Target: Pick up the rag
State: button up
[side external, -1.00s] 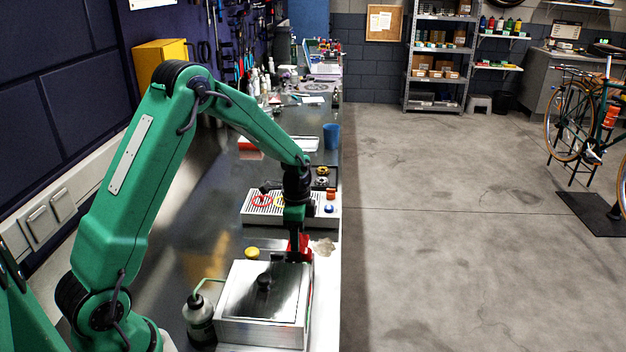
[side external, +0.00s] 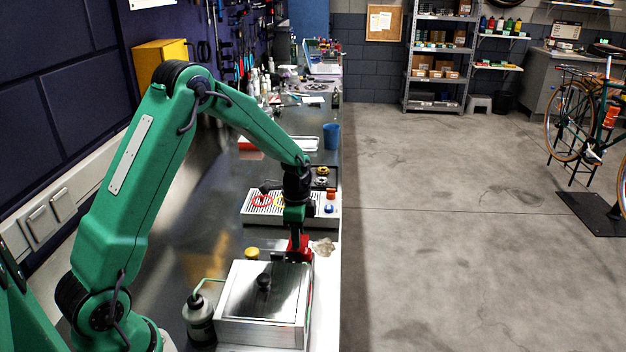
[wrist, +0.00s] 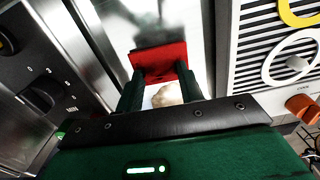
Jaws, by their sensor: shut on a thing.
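The red rag (wrist: 158,60) spans between the two dark green fingers of my gripper (wrist: 160,82) in the wrist view. The fingers are shut on it. In the side external view the red rag (side external: 299,244) shows at the low end of my gripper (side external: 295,250), just behind the metal box with the lid. The gripper points down at the bench's right side. Whether the rag touches the white surface under it is hard to tell.
The lidded metal box (side external: 262,300) stands close in front of the gripper. A bottle (side external: 199,320) is at its left. A crumpled beige lump (side external: 323,246) lies at the bench edge. A slotted white tray (side external: 290,207) is behind. The dark bench on the left is mostly clear.

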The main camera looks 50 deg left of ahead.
jog(key=shift+r, duration=0.1)
jog(key=shift+r, duration=0.5)
notch_tip(320, 180, up, 3)
jog(key=shift+r, duration=0.15)
jog(key=s+d+r, duration=0.3)
jog(key=d+r, duration=0.3)
jog(key=d, duration=0.5)
jog(key=shift+s+r, duration=0.25)
jog(key=shift+s, duration=0.1)
jog(key=w+a+f, duration=0.3)
jog(key=w+a, duration=0.2)
jog(key=w, duration=0.2)
jog(key=shift+w, duration=0.35)
